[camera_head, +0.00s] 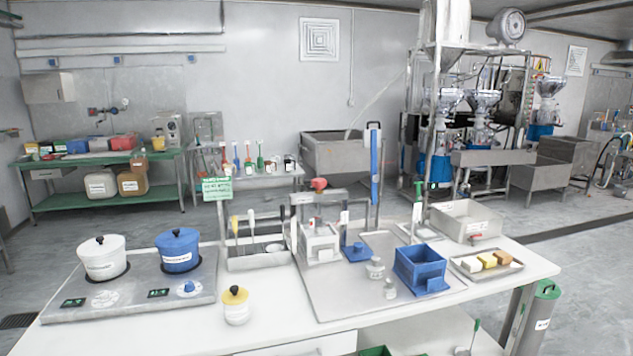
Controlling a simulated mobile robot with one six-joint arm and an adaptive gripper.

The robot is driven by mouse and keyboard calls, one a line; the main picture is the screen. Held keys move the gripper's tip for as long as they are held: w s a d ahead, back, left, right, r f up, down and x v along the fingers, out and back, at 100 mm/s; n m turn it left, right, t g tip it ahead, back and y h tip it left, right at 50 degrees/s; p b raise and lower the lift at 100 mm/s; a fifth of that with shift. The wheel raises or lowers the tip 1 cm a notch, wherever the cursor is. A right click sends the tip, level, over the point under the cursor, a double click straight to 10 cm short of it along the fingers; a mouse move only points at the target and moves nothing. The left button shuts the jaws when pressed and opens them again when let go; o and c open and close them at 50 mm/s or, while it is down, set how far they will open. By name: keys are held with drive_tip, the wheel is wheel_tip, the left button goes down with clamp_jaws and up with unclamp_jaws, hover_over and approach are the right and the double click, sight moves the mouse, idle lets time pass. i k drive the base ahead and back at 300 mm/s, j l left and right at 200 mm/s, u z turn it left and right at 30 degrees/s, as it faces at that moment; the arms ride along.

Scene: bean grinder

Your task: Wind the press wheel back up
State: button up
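A small press stands on the metal tray of the white table. Its grey frame (345,197) rises above a white box-like mould (320,245). A red wheel or knob (319,184) sits at the top of the frame, above the crossbar. The view is too small to tell how far the screw is wound or whether a plate touches the mould. My gripper and arm are not in view, so nothing is seen touching the wheel.
A white pot (102,260) and a blue pot (178,252) stand on the hob at left. A yellow-lidded jar (236,307) is near the front edge. A blue box (420,266) and small jars are right of the press. A utensil rack (262,262) is left of it.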

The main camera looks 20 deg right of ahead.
sight(318, 183)
drive_tip(key=i+l+u, duration=0.2)
drive_tip(key=i+l, duration=0.65)
